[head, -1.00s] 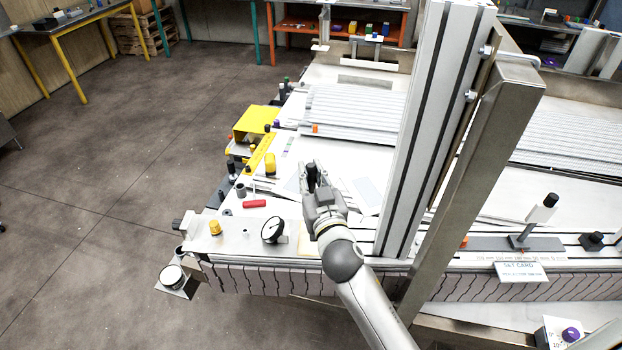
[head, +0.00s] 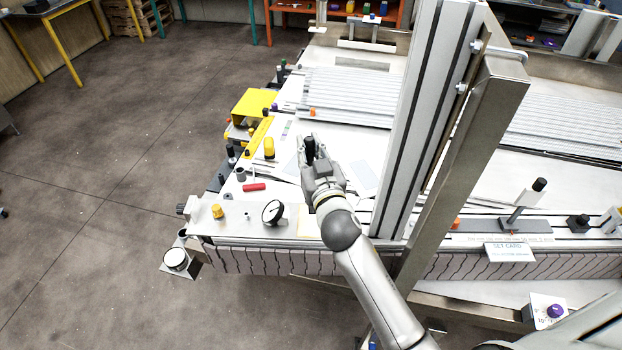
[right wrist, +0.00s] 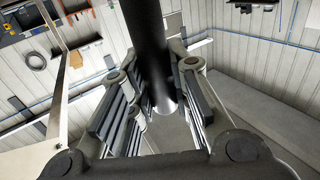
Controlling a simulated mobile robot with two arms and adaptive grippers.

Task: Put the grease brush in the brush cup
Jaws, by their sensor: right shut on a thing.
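My right gripper (head: 309,152) is shut on a dark cylindrical thing (head: 310,146), which I take to be the grease brush by its handle. It stands up between the fingers above the white table plate. In the right wrist view the same dark cylinder (right wrist: 149,45) runs between the finger pads; no bristles can be made out. A small dark grey open cup (head: 241,174), likely the brush cup, stands on the plate to the left of the gripper, clear of it. My left gripper is not in view.
Near the cup are a red-handled tool (head: 254,187), a yellow cylinder (head: 269,147) and a round dial (head: 272,212). An orange-yellow knob (head: 217,211) sits at the front left. A tall aluminium post (head: 428,120) rises just right of my arm.

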